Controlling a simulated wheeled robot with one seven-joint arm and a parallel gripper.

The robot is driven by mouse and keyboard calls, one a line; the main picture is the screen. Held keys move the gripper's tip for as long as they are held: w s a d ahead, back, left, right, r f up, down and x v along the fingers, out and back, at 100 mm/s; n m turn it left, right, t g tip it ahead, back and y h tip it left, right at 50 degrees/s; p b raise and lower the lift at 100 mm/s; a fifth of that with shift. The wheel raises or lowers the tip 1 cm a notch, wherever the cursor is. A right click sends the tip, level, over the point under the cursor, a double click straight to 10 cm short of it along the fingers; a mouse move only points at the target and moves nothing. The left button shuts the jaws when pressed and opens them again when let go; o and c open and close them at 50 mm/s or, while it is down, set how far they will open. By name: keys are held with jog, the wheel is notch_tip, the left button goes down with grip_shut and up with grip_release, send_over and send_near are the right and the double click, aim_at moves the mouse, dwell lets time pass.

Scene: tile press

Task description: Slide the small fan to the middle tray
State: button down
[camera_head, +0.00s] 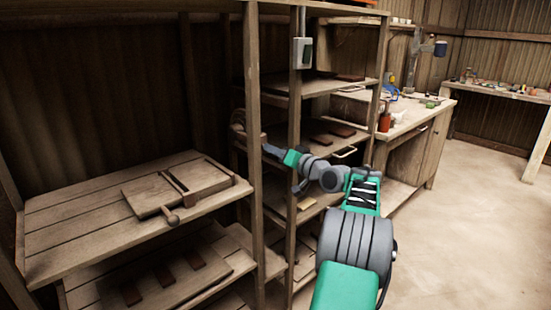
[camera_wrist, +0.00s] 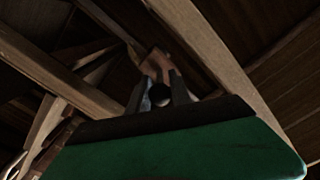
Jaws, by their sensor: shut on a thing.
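My gripper (camera_head: 268,149) reaches left into the shelving behind a wooden post. In the wrist view my gripper (camera_wrist: 160,88) is shut on a small brownish thing (camera_wrist: 154,64). That thing is dim and partly hidden by the fingers, so I cannot tell whether it is the small fan. I cannot make out a fan clearly in either view. A rounded brown thing (camera_head: 239,116) shows between the posts, above and left of my gripper. A middle shelf tray (camera_head: 356,141) with dark slats and a pale handle is behind and right of my gripper.
A wooden board with a small press-like frame (camera_head: 160,190) lies on the left shelf. Wooden posts (camera_head: 254,150) stand close to my gripper. Another shelf (camera_head: 345,86) is above the tray. A workbench (camera_head: 410,117) stands at the right, with open floor (camera_head: 460,230) in front.

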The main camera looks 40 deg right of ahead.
jog(key=shift+r, duration=0.2)
jog(key=c, duration=1.2)
grip_release()
jog(key=shift+c, duration=0.2)
jog(key=shift+s, duration=0.1)
jog(key=s, duration=0.7)
jog(key=shift+s, duration=0.35)
jog(key=shift+d, duration=0.15)
